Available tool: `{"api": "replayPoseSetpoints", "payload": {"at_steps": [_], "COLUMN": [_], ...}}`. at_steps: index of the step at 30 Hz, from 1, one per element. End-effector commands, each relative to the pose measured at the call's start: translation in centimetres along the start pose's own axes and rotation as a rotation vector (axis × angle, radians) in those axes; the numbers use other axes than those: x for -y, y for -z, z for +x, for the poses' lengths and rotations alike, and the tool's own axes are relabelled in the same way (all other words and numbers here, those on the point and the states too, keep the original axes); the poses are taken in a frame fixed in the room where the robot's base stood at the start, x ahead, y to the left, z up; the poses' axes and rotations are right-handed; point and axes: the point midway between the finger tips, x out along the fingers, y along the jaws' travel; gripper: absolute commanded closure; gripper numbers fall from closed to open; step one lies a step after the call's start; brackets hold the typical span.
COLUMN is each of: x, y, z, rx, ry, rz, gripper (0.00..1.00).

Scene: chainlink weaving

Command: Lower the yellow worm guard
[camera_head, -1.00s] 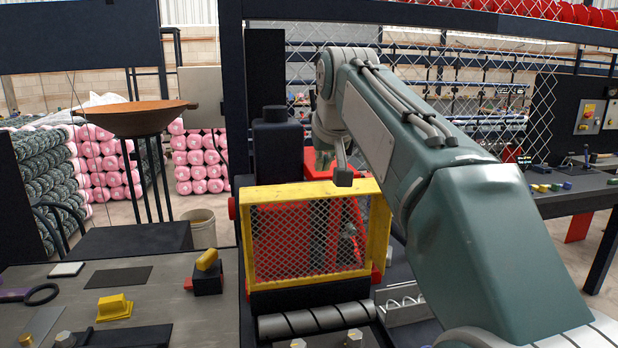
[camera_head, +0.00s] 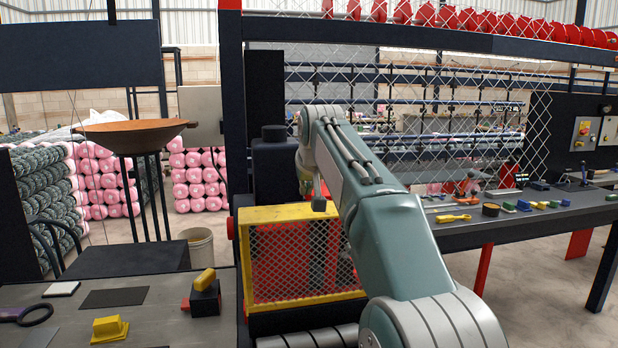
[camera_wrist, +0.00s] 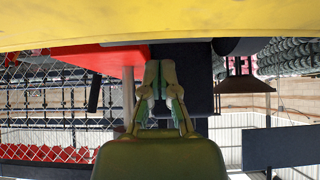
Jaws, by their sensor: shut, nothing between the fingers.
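The yellow worm guard (camera_head: 275,214) is a yellow frame with wire mesh, standing upright over a red part at the front of the machine. My arm covers its right side in the head view. In the wrist view its yellow surface (camera_wrist: 160,22) fills the top edge, close to the camera. My gripper (camera_wrist: 158,70) shows in the wrist view with its fingers together and nothing between them. In the head view, the end of my arm is at the guard's top bar, mostly hidden by my arm. I cannot tell whether the fingers touch the guard.
A grey bench (camera_head: 50,315) at left holds a yellow block (camera_head: 109,329) and a black box with a yellow knob (camera_head: 204,281). A ribbed roller (camera_head: 310,338) lies below the guard. A dark workbench (camera_head: 520,215) with tools stands at right. A dark post (camera_head: 232,130) rises beside the guard.

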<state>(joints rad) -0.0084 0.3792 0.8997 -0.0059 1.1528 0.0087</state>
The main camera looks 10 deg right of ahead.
Motion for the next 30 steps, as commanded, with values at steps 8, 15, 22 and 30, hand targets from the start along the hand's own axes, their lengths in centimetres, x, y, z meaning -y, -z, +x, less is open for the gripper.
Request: {"api": "replayPoseSetpoints", "payload": {"at_steps": [8,15,22,30], "x": [0.0,0.0,0.0,0.0], "y": [-1.4,-2.9,-3.2,-3.1], "z": [0.0,-1.0,-1.1,-1.1], "rx": [-0.001,-0.001,0.0,-0.002], "ry": [0.0,0.0,0.0,0.0], "rz": [0.0,0.0,0.0,0.0], "gripper": [1.0,1.0,1.0,1.0]}}
